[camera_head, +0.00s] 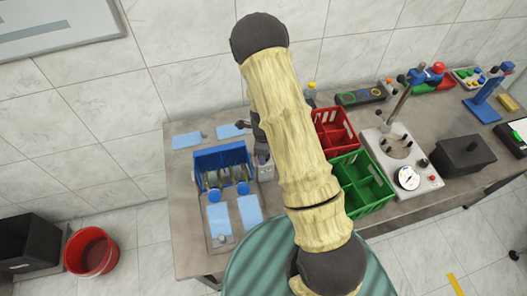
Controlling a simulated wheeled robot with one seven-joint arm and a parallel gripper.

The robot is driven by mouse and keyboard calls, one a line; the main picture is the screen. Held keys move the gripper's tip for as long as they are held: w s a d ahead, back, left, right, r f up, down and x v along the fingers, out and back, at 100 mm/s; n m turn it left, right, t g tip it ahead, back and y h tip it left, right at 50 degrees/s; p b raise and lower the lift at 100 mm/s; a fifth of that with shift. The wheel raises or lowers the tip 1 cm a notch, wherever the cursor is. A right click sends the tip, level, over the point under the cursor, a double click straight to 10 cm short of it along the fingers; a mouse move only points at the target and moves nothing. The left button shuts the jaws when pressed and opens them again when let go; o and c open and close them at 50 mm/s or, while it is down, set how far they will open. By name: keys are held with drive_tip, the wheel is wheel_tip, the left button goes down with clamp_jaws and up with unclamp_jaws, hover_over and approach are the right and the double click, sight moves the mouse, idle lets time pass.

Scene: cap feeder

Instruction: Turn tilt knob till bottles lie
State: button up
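A blue bottle rack (208,160) stands on the left part of the bench. Several clear bottles (228,177) show inside it, and they look tilted or lying, but they are too small to tell how far. Two round blue pieces (243,188) sit at the rack's front edge.
Light blue pads (219,221) lie before and behind the rack. A red crate (331,128) and a green crate (362,185) stand right of my arm. Farther right are a gauge plate (407,178) and a black box (466,155). A red bucket (91,252) stands on the floor.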

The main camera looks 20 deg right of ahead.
drive_tip(key=o, duration=0.9)
drive_tip(key=n, duration=0.3)
drive_tip(key=shift+f+b, duration=0.1)
drive_tip(key=shift+b, duration=0.25)
drive_tip(key=n, duration=0.4)
drive_tip(key=c, duration=0.9)
drive_tip(key=m+p, duration=0.1)
drive_tip(key=m, duration=0.2)
drive_tip(key=shift+r, duration=0.2)
drive_tip(key=o, duration=1.1)
drive_tip(key=shift+f, duration=0.1)
